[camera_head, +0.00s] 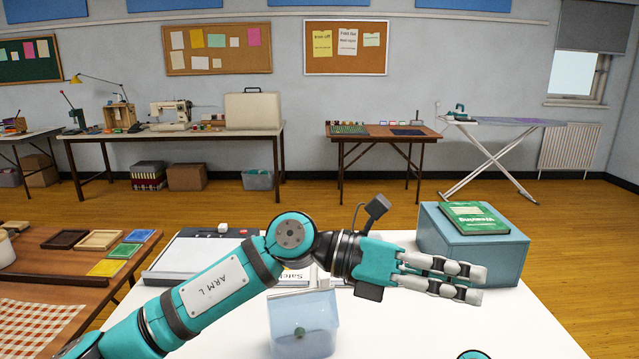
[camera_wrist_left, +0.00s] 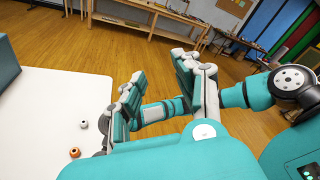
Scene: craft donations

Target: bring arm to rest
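My left arm reaches in from the lower left in the head view, above the white table. My left gripper (camera_head: 482,284) points right, its two grey-and-teal fingers apart with nothing between them. In the left wrist view the same fingers (camera_wrist_left: 158,78) also stand apart and empty. The gripper is in front of a blue-grey box and touches nothing that I can see. Teal parts of my other arm show behind the fingers in the wrist view, and a small teal piece shows at the head view's bottom edge. I cannot make out my right gripper.
The blue-grey box (camera_head: 468,252) bears a green book (camera_head: 474,218) at the white table's (camera_head: 520,325) back right. A translucent blue container (camera_head: 304,325) stands below my left forearm. A paper trimmer (camera_head: 190,250) lies behind my arm. Two small round items (camera_wrist_left: 79,138) lie on the table.

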